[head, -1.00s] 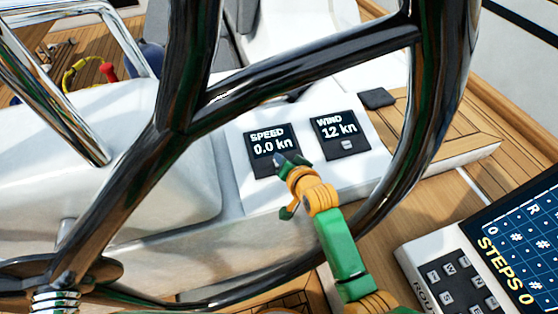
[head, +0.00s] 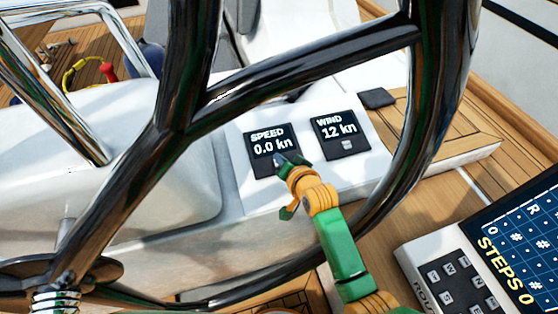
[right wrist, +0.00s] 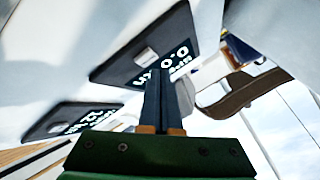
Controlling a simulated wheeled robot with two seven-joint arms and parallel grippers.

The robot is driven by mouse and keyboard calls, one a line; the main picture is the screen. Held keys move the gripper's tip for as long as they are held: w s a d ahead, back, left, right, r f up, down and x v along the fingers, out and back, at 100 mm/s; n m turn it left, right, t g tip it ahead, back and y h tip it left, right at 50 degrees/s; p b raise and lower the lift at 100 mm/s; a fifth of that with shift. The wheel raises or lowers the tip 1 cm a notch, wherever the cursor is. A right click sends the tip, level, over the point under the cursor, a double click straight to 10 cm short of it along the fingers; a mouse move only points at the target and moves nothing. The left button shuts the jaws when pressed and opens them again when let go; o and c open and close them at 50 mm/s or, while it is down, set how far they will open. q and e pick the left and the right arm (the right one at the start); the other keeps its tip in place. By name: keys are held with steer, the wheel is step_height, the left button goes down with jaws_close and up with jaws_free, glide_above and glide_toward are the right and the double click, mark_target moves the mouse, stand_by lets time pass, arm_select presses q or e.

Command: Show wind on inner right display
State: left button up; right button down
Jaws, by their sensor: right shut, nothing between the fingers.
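The left of two small dark displays (head: 262,165) reads SPEED 0.0 kn in the head view. The other display (head: 336,141), to its right, reads WIND 12 kn and has a small light button (head: 347,145) at its lower edge. My right gripper (head: 281,160) is shut and empty, its tip over the lower part of the SPEED display. It covers the area where that display's button would be. In the right wrist view, the shut fingers (right wrist: 161,78) point at the SPEED display (right wrist: 115,68), whose button (right wrist: 143,55) shows beside them. I cannot tell whether they touch. My left gripper is out of view.
A dark steering wheel (head: 310,75) crosses the view in front of the displays. A chart screen with a keypad (head: 460,282) stands at lower right. A small black pad (head: 378,98) lies right of the WIND display. A chrome rail (head: 130,35) is at upper left.

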steer(key=shift+f, duration=0.1)
steer(key=shift+w+f, duration=0.1)
steer(key=shift+f, duration=0.2)
steer(key=shift+w+f+b, duration=0.1)
steer(key=shift+f+b, duration=0.4)
stand_by(0.5)
steer(key=shift+r, duration=0.1)
steer(key=shift+s+r+p, duration=0.2)
steer(key=shift+r+p, duration=0.6)
steer(key=shift+p, duration=0.4)
steer(key=shift+r, duration=0.1)
steer(key=r+p, duration=0.2)
steer(key=p, duration=0.1)
steer(key=s+r+p, duration=0.1)
steer(key=r+p, duration=0.1)
steer(key=p, duration=0.1)
steer(key=shift+s+d+r, duration=0.1)
steer(key=shift+d+r, duration=0.1)
steer(key=shift+r, duration=0.1)
